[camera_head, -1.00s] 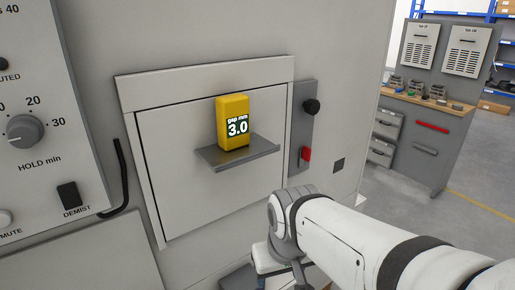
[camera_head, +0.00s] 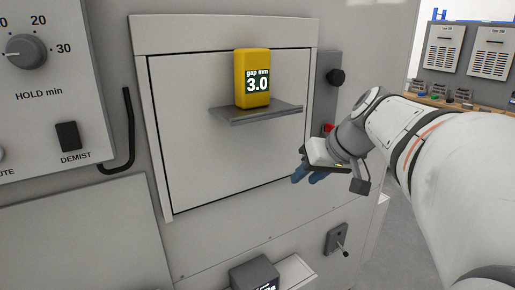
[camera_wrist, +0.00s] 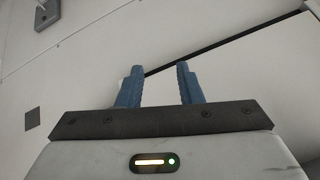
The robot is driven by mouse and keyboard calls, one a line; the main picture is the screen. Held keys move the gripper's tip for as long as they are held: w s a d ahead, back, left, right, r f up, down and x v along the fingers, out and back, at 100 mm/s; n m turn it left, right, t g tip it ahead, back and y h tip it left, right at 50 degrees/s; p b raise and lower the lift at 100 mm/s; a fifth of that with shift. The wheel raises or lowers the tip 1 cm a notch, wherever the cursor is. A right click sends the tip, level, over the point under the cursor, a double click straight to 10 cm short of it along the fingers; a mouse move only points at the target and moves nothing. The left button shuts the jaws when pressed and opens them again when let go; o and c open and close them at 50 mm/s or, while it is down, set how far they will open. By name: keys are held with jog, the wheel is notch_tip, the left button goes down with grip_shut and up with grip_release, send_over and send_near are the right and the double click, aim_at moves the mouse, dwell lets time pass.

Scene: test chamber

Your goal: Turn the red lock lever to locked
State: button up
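The red lock lever (camera_head: 328,128) shows as a small red patch low on a grey upright plate (camera_head: 326,88) right of the chamber door. My arm hides most of it, so its angle cannot be told. My gripper (camera_head: 308,177) is below and left of the lever, in front of the door's lower right part, with blue fingers pointing left and down. In the wrist view my gripper (camera_wrist: 158,72) shows its fingers apart with nothing between them. The lever is not visible in the wrist view.
A yellow gauge (camera_head: 252,80) reading "gap mm 3.0" stands on a grey shelf (camera_head: 270,112) jutting from the door. A toggle switch plate (camera_head: 337,239) and a dark box (camera_head: 254,274) are lower down. A black bent handle (camera_head: 128,135) is at left.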

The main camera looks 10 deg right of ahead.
jog(key=w+d+r+n+t+b, duration=0.1)
jog(key=w+d+r+t+b, duration=0.25)
jog(key=d, duration=0.35)
jog(key=n+t+y+b, duration=0.1)
jog(key=n+t+b, duration=0.1)
jog(key=t+b, duration=0.15)
send_near(334, 126)
jog(key=w, duration=0.2)
jog(key=shift+g, duration=0.3)
jog(key=x, duration=0.4)
jog(key=b+x, duration=0.1)
jog(key=x, duration=0.2)
jog(key=shift+w+a+f, duration=0.2)
jog(key=shift+a, duration=0.15)
grip_shut()
